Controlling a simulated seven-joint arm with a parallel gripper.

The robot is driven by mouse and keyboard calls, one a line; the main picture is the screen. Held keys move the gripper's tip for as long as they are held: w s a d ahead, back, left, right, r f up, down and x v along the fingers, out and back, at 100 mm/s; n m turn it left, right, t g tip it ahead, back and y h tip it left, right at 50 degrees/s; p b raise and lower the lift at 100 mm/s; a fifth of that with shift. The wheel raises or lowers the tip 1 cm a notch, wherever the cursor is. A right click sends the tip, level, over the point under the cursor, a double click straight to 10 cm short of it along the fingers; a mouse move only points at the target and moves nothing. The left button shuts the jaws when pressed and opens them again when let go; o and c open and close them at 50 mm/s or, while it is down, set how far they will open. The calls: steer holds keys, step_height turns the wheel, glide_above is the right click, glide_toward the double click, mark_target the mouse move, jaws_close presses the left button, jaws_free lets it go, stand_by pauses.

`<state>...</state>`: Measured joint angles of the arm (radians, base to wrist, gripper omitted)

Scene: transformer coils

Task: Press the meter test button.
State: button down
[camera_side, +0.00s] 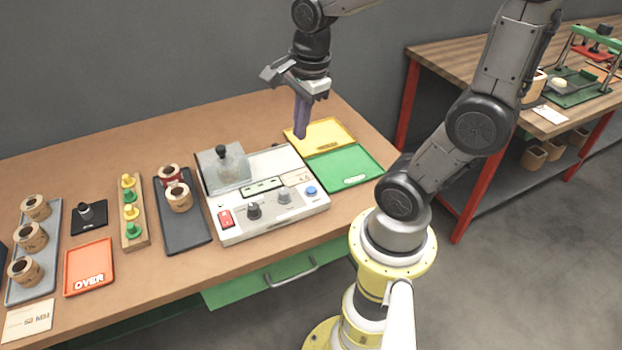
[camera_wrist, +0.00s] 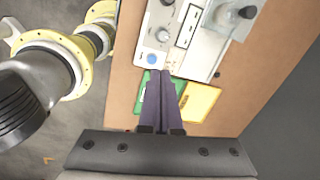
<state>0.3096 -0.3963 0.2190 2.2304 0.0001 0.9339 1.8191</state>
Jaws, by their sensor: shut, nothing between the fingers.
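The meter (camera_side: 265,195) is a light grey box on the brown table. A blue round button (camera_side: 311,191) sits at its front right corner; it also shows in the wrist view (camera_wrist: 152,59). The panel also has a red switch (camera_side: 226,218), a black knob (camera_side: 254,211) and a grey knob (camera_side: 284,196). My gripper (camera_side: 301,136) is shut and empty, pointing down above the back right of the meter, near the yellow tray. In the wrist view its purple fingers (camera_wrist: 167,75) are together, tips close to the blue button in the picture but apart in height.
A yellow tray (camera_side: 328,132) and a green tray (camera_side: 345,166) lie right of the meter. A clear block with a black knob (camera_side: 222,165) stands on its back left. A dark tray with coils (camera_side: 183,222), a peg rack (camera_side: 132,225) and an orange tray (camera_side: 90,262) are left.

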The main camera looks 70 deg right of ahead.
mark_target(311, 189)
steer(key=d+f+m, duration=0.1)
steer(key=d+f+g, duration=0.1)
steer(key=d+f+m, duration=0.1)
steer(key=d, duration=0.1)
steer(key=shift+s+f+m+g+y, duration=0.3)
steer(key=shift+s+f+g, duration=0.1)
steer(key=shift+f, duration=0.1)
step_height(311, 189, down, 14)
steer(key=shift+r, duration=0.1)
stand_by(0.3)
